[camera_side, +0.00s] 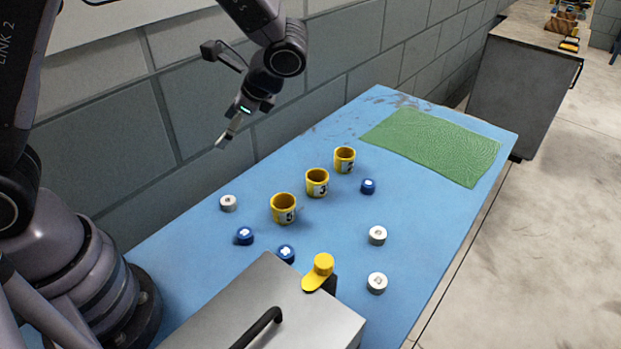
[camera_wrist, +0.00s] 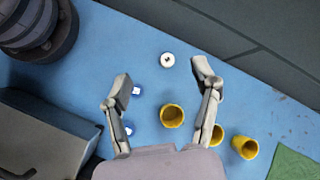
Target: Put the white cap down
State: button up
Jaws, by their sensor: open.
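Three white caps lie on the blue table: one at the left near the wall (camera_side: 228,203), one at the right (camera_side: 377,235), and one closer to the front right (camera_side: 377,283). My gripper (camera_side: 224,140) hangs well above the table, over the wall side. In the wrist view my gripper (camera_wrist: 163,75) has its fingers spread wide with nothing between them. One white cap (camera_wrist: 168,60) shows on the table below, just beyond the line of the fingertips. I cannot see any cap held.
Three yellow numbered cups (camera_side: 283,208) (camera_side: 317,183) (camera_side: 344,160) stand in a row. Blue caps (camera_side: 244,236) (camera_side: 286,253) (camera_side: 368,186) lie around them. A green mat (camera_side: 432,145) covers the far end. A grey box (camera_side: 262,310) and a yellow-topped item (camera_side: 321,270) are in front.

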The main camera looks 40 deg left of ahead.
jog(key=s+a+r+n+t+h, duration=0.3)
jog(key=s+r+n+t+h, duration=0.4)
jog(key=s+r, duration=0.9)
jog(key=s+n, duration=0.1)
jog(key=n, duration=0.1)
jog(key=shift+a+n+t+h, duration=0.15)
jog(key=shift+n+t+h, duration=0.15)
jog(key=shift+n, duration=0.1)
jog(key=shift+s+r, duration=0.1)
jog(key=shift+r, duration=0.05)
jog(key=shift+o, duration=0.6)
